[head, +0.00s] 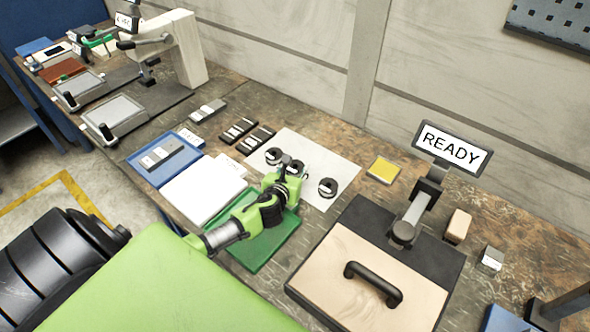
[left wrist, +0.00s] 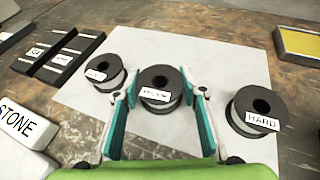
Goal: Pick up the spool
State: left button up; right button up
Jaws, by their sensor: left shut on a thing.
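Three dark spools with pale windings and white labels are on a white sheet (head: 322,160). In the left wrist view, the left spool (left wrist: 103,74) has a label too small to read. The middle spool (left wrist: 160,88) sits between the fingers of my left gripper (left wrist: 160,86), which is shut on it; its label is blurred. The right spool (left wrist: 261,112) is labelled HARD and is clear of the fingers. In the head view, my left gripper (head: 288,173) reaches over the sheet and partly hides the middle spool. My right gripper is not in view.
Dark labelled blocks (head: 238,130) lie left of the sheet, near a blue tray (head: 140,160). A green mat (head: 262,252) is under my left arm. A yellow pad (head: 383,170) and a READY sign (head: 451,149) stand to the right, with a handled board (head: 345,252) in front.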

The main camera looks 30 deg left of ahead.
pick_arm(q)
jog(key=s+d+r, duration=0.2)
jog(key=s+r, duration=1)
jog(key=s, duration=0.1)
jog(key=shift+s+d+b, duration=0.35)
jog(key=shift+b, duration=0.05)
jog(key=shift+d+r, duration=0.1)
jog(key=s+d+r+n+g+y, duration=0.1)
jog(key=s+d+r+n+y, duration=0.1)
jog(key=d, duration=0.3)
jog(key=s+d+r+n+g+y+b, duration=0.1)
jog(key=s+d+r+n+g+y, duration=0.1)
jog(key=d+r, duration=0.3)
jog(key=s+d+r+n+g+y, duration=0.1)
jog(key=s+d+r+n+y, duration=0.1)
jog(key=d, duration=0.4)
jog(key=shift+r+n+y+b, duration=0.3)
jog(key=shift+r+n+y, duration=0.1)
jog(key=shift+r, duration=0.25)
jog(key=shift+d, duration=0.1)
